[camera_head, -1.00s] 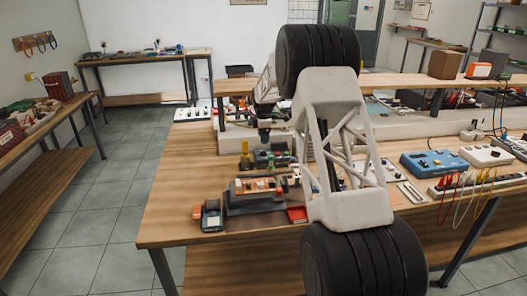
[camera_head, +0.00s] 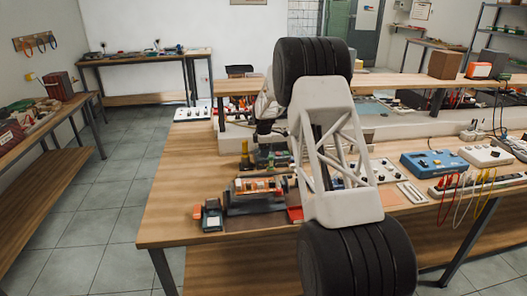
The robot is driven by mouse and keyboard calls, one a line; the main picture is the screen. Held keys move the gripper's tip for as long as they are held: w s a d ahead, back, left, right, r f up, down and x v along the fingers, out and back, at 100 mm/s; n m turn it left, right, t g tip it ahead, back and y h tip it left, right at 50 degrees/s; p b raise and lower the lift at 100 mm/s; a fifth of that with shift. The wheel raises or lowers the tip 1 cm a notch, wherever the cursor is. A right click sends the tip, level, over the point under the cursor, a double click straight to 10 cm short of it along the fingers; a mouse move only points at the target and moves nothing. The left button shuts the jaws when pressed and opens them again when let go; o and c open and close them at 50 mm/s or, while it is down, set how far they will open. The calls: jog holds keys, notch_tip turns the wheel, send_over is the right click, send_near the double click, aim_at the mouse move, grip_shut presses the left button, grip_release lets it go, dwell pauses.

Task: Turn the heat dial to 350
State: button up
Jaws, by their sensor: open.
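I cannot make out which control is the heat dial, and no number 350 is legible. A white panel with several dark knobs (camera_head: 357,173) lies on the workbench (camera_head: 172,215), partly hidden behind my arm. Another white panel with small knobs (camera_head: 192,113) stands at the bench's far left. My gripper (camera_head: 266,139) is small and dark in this view, beyond my large arm link. It is open and points down above the bench, behind the green and dark parts. Its fingertips are hard to see, and I see nothing held in it.
A blue instrument (camera_head: 434,162) and a white box (camera_head: 486,156) stand right, with cables hanging down. A raised shelf (camera_head: 400,80) runs behind.

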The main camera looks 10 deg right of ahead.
jog(key=c, duration=0.9)
